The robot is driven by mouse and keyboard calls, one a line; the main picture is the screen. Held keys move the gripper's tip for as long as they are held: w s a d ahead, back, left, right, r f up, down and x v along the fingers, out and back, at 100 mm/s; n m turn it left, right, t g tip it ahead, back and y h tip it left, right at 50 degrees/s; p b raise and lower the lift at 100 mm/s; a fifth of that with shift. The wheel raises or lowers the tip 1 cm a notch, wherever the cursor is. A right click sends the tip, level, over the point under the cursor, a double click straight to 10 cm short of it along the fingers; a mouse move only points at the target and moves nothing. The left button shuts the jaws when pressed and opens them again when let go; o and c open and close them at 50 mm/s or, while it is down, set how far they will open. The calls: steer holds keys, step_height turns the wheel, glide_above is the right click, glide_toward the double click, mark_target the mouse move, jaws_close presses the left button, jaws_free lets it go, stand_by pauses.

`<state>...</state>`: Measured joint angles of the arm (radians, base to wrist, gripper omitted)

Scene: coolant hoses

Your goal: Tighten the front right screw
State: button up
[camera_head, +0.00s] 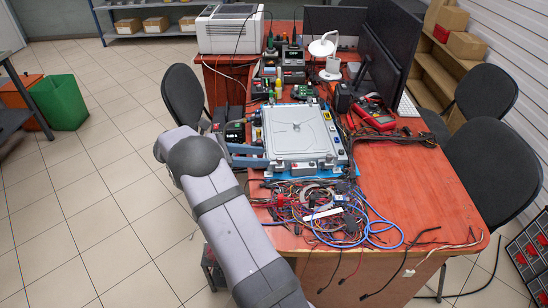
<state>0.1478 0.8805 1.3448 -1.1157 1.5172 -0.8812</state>
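A flat white and grey unit (297,130) with a light, slightly domed top sits on a blue mat (257,188) on the red table. Small fittings line its rim, including near its front right corner (338,162). They are too small to tell which one is the front right screw, or whether it is tight. My arm rises from the bottom of the picture and bends at the left of the table.
Tangled wires (325,212) cover the table in front of the unit. Tools and instruments crowd behind it, with a white lamp (322,47), monitors (388,45) and a red meter (374,115). Black chairs (493,170) stand at the right. The table's right side has bare room.

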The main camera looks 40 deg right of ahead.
mark_target(279, 158)
steer(key=shift+p+x, duration=0.3)
steer(key=shift+x, duration=2.75)
steer(key=shift+f, duration=0.1)
